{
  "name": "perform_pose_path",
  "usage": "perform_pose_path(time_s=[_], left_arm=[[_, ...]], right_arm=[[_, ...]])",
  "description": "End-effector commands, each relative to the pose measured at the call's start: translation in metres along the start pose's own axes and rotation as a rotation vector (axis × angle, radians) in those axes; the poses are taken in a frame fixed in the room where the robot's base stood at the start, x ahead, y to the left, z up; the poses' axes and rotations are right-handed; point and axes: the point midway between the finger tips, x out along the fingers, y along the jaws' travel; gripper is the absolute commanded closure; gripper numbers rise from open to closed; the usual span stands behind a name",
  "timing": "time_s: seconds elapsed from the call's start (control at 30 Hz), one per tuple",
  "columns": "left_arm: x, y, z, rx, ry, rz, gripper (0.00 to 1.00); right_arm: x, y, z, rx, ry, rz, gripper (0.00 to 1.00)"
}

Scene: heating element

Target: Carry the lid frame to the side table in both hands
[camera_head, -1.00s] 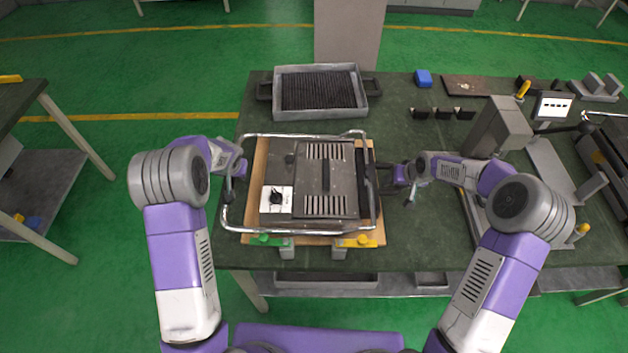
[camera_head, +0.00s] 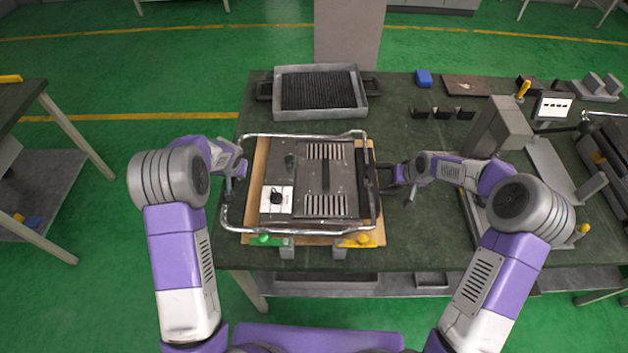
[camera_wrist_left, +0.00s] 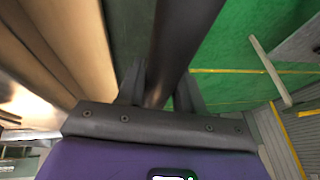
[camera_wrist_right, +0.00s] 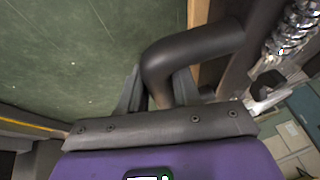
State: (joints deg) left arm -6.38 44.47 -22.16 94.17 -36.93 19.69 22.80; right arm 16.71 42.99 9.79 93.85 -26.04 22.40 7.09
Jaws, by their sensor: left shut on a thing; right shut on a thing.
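The lid frame (camera_head: 229,211) is a bright metal tube frame with dark side handles, around a dark grey vented unit (camera_head: 325,180) on the workbench. My left gripper (camera_head: 238,170) is at its left side. In the left wrist view, the fingers (camera_wrist_left: 160,92) are shut around a dark handle bar (camera_wrist_left: 180,35). My right gripper (camera_head: 392,178) is at the right side. In the right wrist view, its fingers (camera_wrist_right: 158,92) are shut on a bent dark handle (camera_wrist_right: 195,50). Any gap beneath the frame cannot be told.
A wooden board (camera_head: 258,165) lies under the unit, with green (camera_head: 264,239) and yellow (camera_head: 357,240) clamps at its front. A grey tray (camera_head: 318,114) stands behind. Metal fixtures (camera_head: 500,128) crowd the bench's right. A side table (camera_head: 20,105) stands left across open green floor.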

Motion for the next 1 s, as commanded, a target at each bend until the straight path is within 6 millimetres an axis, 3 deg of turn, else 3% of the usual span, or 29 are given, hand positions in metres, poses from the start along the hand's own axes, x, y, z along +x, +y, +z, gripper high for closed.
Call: perform_pose_path(time_s=[1.0], left_arm=[[-0.0053,-0.0006,-0.0051,0.0,0.01,0.001,1.0]], right_arm=[[-0.0058,-0.0022,-0.0059,-0.002,0.012,-0.001,1.0]])
